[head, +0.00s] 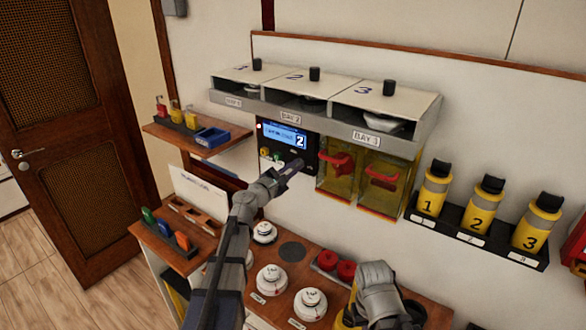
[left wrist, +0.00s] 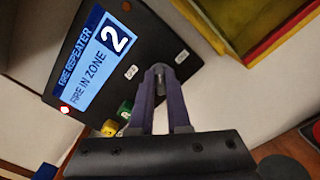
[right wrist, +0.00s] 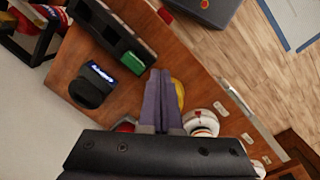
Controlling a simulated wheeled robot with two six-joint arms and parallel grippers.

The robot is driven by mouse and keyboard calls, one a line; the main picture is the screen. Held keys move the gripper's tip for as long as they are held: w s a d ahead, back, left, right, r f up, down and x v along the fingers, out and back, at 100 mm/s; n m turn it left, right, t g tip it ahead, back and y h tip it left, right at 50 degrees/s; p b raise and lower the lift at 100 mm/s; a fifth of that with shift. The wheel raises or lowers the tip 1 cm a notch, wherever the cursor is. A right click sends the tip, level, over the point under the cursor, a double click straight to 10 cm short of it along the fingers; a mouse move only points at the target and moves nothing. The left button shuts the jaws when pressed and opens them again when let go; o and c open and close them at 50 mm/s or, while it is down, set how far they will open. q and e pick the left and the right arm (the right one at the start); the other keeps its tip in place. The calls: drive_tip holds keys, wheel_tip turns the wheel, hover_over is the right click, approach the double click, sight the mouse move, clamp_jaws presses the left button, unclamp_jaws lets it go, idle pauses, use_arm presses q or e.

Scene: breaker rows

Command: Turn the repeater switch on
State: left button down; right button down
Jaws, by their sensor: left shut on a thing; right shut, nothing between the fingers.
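The repeater (head: 287,140) is a black wall panel with a lit blue screen reading zone 2. It fills the upper left of the left wrist view (left wrist: 110,60). My right gripper (right wrist: 160,78) is shut and empty above the counter, away from the repeater.
Green and yellow buttons (left wrist: 117,118) and a red lamp (left wrist: 64,110) are on the panel. Yellow boxes with red handles (head: 340,170) hang close to its right. The bay shelf (head: 300,105) overhangs it. White detectors (head: 271,279) stand on the counter below. Yellow canisters (head: 477,210) stand at right.

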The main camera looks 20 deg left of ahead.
use_arm(q)
drive_tip(key=shift+s+d+f+m, duration=0.1)
drive_tip(key=shift+f+m, duration=0.1)
drive_tip(key=shift+m, duration=2.1)
drive_tip(key=shift+d+f+m, duration=0.1)
drive_tip(key=shift+f+m, duration=0.05)
drive_tip(key=shift+m, duration=2.15)
drive_tip(key=c, duration=0.9)
unclamp_jaws()
drive_tip(key=shift+a, duration=0.1)
drive_tip(key=v, duration=0.7)
drive_tip(key=shift+s+a, duration=0.1)
drive_tip(key=shift+s, duration=0.25)
